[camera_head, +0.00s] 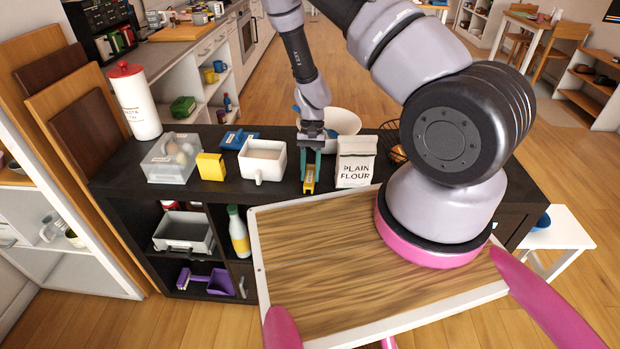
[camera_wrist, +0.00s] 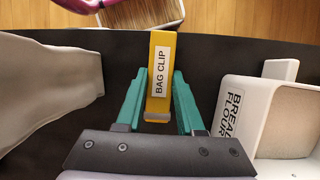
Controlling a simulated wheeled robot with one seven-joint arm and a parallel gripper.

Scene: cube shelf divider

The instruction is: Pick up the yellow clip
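The yellow clip (camera_wrist: 162,60), labelled BAG CLIP, lies on the dark shelf top. The fingers stand apart, with narrow gaps beside the clip's near end; contact at the tips is hard to judge. In the head view my gripper (camera_head: 311,172) points down over the clip.
A yellow box (camera_head: 211,167) and clear container (camera_head: 171,160) stand farther left. A white bowl (camera_head: 342,121) is behind.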

